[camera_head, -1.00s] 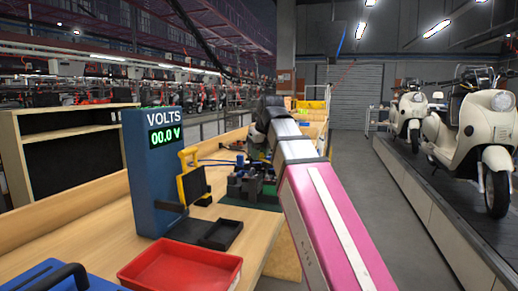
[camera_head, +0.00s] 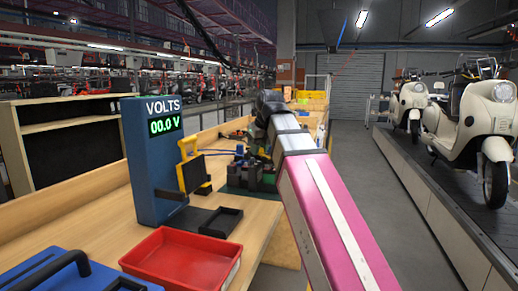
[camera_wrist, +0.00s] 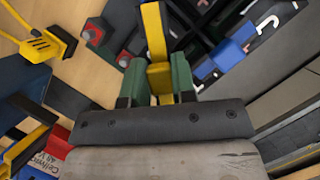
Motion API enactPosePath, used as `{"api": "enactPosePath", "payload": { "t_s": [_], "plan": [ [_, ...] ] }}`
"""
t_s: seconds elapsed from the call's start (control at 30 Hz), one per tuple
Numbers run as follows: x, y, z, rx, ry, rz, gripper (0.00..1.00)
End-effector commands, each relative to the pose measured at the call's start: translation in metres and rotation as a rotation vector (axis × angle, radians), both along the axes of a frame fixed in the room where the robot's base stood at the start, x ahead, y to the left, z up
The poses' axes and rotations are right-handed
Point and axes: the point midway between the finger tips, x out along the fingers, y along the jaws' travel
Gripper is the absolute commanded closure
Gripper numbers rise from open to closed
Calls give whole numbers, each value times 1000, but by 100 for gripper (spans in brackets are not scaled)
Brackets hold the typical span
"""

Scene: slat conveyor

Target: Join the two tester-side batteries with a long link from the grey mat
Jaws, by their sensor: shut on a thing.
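In the wrist view my gripper (camera_wrist: 160,88) has green fingers shut on a yellow bar-shaped piece (camera_wrist: 155,35), which looks like a long link and points up the picture. Dark blocks with red caps (camera_wrist: 95,33), apparently battery terminals, lie beyond and left of the fingers. A blue cap (camera_wrist: 228,55) is to the right. In the head view, the dark batteries (camera_head: 250,177) stand in a cluster beyond the tester (camera_head: 153,160), which reads 00.0 V. My arm hides part of the cluster and the gripper there. I cannot make out the grey mat or whether the link touches a terminal.
A yellow-and-black piece (camera_head: 191,165) stands by the tester, with a black tray (camera_head: 220,221) in front. A red tray (camera_head: 183,257) and a blue case (camera_head: 70,280) are on the near bench. A yellow connector (camera_wrist: 45,44) lies left in the wrist view.

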Motion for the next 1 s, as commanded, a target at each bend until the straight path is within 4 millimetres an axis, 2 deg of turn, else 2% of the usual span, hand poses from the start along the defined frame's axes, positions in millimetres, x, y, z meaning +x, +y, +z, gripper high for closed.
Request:
{"api": "enactPosePath", "payload": {
  "t_s": [0.93, 0.97, 1.0],
  "plan": [
    [0, 0, -20, 0, 0, 0, 98],
    [0, 0, -21, 1, -1, 0, 72],
    [0, 0, -20, 1, -1, 0, 59]
  ]
}}
